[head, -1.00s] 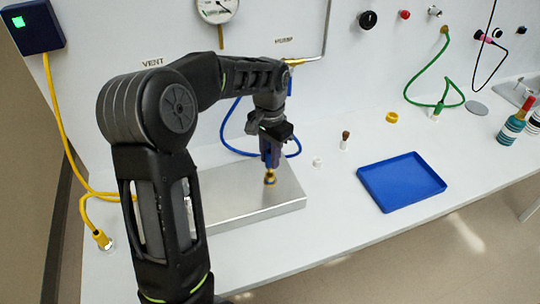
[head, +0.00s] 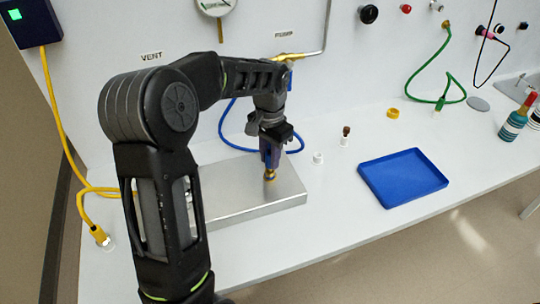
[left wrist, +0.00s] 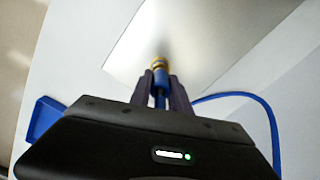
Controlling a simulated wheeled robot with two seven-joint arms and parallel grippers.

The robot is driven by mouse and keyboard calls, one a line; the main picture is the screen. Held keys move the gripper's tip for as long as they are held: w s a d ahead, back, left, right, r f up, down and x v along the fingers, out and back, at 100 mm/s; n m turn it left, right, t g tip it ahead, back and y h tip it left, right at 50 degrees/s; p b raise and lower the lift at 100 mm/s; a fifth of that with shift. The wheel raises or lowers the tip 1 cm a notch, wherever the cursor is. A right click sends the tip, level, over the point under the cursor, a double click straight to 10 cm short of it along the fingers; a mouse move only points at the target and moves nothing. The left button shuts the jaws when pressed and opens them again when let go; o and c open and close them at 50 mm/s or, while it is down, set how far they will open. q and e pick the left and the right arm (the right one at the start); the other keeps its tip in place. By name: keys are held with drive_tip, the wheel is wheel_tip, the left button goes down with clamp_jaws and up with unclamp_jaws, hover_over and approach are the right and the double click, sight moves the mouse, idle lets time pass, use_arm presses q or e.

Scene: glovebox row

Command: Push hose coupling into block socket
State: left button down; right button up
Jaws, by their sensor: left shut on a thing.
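My left gripper (head: 270,160) points down over the silver metal block (head: 235,208). It is shut on the blue hose just behind its brass coupling (head: 270,174). In the left wrist view the coupling (left wrist: 159,62) sticks out past the fingertips, in front of the block's bare top (left wrist: 205,35). The blue hose (head: 226,125) loops behind the gripper, and it also shows in the left wrist view (left wrist: 262,110). The coupling's tip is at or close above the block's top. I cannot tell whether it touches or sits in a socket; no socket shows. My right gripper is out of view.
A blue tray (head: 382,200) lies right of the block. A white cap (head: 318,157), a brown-topped vial (head: 346,136) and a yellow ring (head: 393,113) stand behind it. A yellow hose (head: 62,140) hangs at left. The back panel carries a gauge (head: 216,5) and fittings.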

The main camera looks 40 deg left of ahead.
use_arm(q)
drive_tip(key=shift+f+b, duration=0.3)
drive_tip(key=shift+f, duration=0.3)
drive_tip(key=c, duration=1.1)
unclamp_jaws()
drive_tip(key=shift+c, duration=0.2)
drive_tip(key=shift+r+b, duration=0.5)
drive_tip(key=shift+r, duration=3.45)
drive_tip(key=shift+f, duration=0.1)
